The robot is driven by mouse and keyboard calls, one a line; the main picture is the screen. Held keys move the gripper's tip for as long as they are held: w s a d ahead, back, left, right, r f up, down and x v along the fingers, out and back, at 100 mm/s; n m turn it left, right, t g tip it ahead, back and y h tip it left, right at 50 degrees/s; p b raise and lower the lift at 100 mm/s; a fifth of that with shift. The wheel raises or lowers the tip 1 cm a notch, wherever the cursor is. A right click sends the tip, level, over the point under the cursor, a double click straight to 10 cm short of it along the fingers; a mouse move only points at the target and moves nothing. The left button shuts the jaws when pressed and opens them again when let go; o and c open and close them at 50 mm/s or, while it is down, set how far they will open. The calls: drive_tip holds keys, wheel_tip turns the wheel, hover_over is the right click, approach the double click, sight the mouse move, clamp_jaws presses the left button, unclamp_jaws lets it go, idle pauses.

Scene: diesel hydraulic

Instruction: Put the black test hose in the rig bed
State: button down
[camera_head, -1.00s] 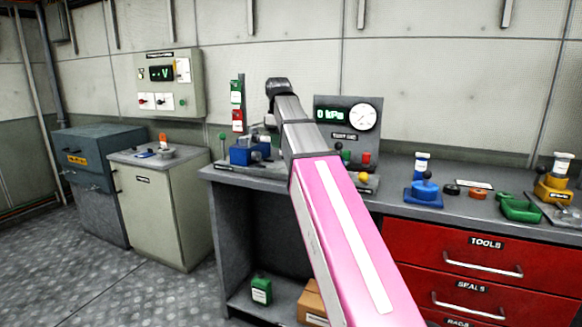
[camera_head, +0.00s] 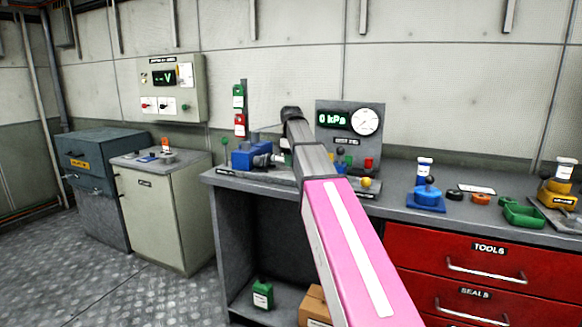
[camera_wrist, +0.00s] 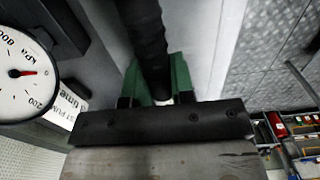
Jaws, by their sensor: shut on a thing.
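The black test hose (camera_wrist: 146,35) fills the upper middle of the wrist view as a dark ribbed tube. My gripper (camera_wrist: 156,84) has green fingers on either side of it and is shut on it. The hose's far end runs out of the picture. In the head view my own pink and grey arm reaches over the bench, and the gripper and hose cannot be made out behind it. The test rig stands on the bench, with a blue pump (camera_head: 250,156) and a gauge panel (camera_head: 348,122) reading 0 kPa. I cannot clearly pick out the rig bed.
The gauge dial (camera_wrist: 25,75) is close at the left of the wrist view. A blue stand (camera_head: 426,196), a green tray (camera_head: 523,214) and a yellow fixture (camera_head: 558,190) stand to the right on the bench. A green can (camera_head: 262,294) is on the lower shelf.

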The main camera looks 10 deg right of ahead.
drive_tip(key=shift+f, duration=1.05)
drive_tip(key=shift+f, duration=0.1)
drive_tip(key=c, duration=1)
unclamp_jaws()
wheel_tip(320, 180, up, 12)
drive_tip(key=shift+r, duration=0.15)
